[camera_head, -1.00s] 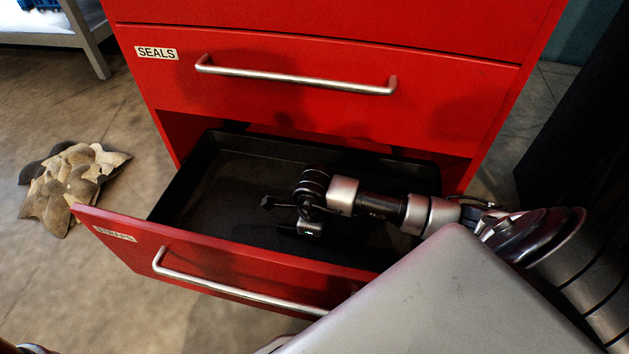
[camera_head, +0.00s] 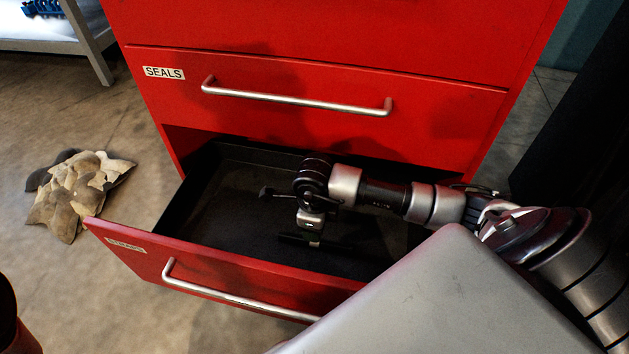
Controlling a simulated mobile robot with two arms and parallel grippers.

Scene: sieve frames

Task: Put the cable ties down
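The open red drawer (camera_head: 215,262) has a black tray inside. My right arm reaches into it from the right. My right gripper (camera_head: 300,240) points down inside the drawer, close to the tray floor. Its fingers are dark against the black tray, so I cannot tell whether they are open or shut. I cannot make out any cable ties; they may be hidden by the gripper or lost in the dark. My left gripper is not in view.
Above is a closed red drawer labelled SEALS (camera_head: 163,72) with a metal handle (camera_head: 300,100). A crumpled tan and dark cloth-like pile (camera_head: 75,195) lies on the floor at left. The drawer's left part (camera_head: 205,205) looks clear. A pale bench (camera_head: 60,38) stands at top left.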

